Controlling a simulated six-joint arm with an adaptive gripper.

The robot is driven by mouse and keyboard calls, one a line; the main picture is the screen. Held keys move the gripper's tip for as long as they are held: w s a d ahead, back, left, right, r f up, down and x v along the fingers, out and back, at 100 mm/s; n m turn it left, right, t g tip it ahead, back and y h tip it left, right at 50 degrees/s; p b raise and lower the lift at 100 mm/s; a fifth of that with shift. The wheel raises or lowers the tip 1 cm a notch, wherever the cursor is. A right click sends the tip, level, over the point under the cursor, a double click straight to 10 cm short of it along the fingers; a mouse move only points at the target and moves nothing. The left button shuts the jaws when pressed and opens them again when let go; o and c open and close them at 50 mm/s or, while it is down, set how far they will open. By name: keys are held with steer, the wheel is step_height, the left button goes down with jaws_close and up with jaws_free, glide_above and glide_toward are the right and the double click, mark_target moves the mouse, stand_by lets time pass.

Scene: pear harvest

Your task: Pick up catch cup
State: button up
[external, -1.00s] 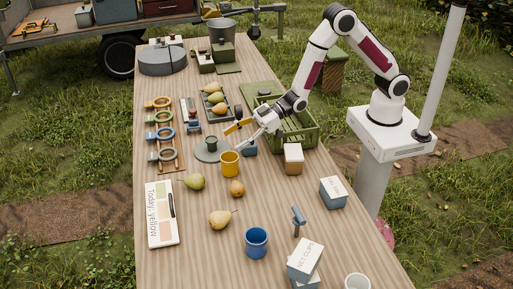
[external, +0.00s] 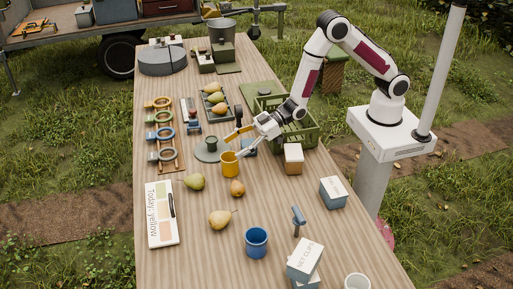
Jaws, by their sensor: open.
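A yellow cup (external: 230,165) stands upright on the wooden table. My gripper (external: 237,145) is open, its fingertips just above and beside the yellow cup's rim. I cannot tell whether a finger touches the cup. A blue cup (external: 256,243) stands near the front of the table, and a white cup (external: 357,283) is cut off by the bottom edge. A notepad (external: 162,213) at the left reads "Today: yellow".
Pears (external: 195,182) lie near the yellow cup. A grey-green disc (external: 209,150) is just behind it. A green crate (external: 300,133) and a small box (external: 293,158) stand to its right.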

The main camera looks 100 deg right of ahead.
mark_target(222, 161)
steer(key=shift+f, duration=0.2)
stand_by(0.3)
steer(key=shift+f, duration=1.6)
steer(key=shift+x, duration=1.45)
steer(key=c, duration=1.1)
